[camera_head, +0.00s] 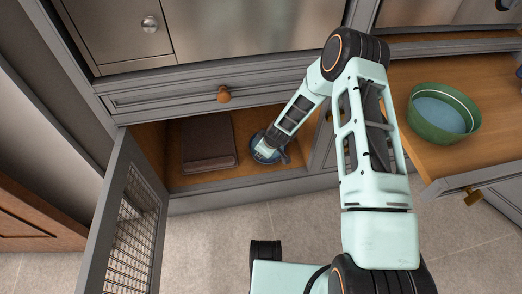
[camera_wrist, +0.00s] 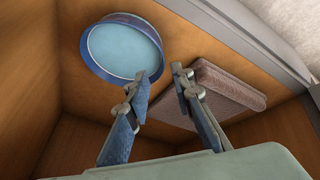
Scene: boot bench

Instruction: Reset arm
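My gripper (camera_head: 280,158) reaches into the open lower cabinet at the end of my extended arm. In the wrist view its two fingers (camera_wrist: 160,72) are apart with nothing between them. A blue bowl (camera_wrist: 124,48) with a pale blue inside stands on the wooden cabinet floor. The left fingertip overlaps the bowl's rim in the picture; I cannot tell whether they touch. In the head view the bowl (camera_head: 256,141) is partly hidden behind my gripper.
A flat brown object (camera_head: 208,143) lies left of the bowl. The mesh cabinet door (camera_head: 130,235) stands open at left. A drawer with an orange knob (camera_head: 224,94) is above the opening. A pulled-out drawer at right (camera_head: 455,165) holds a green bowl (camera_head: 443,113).

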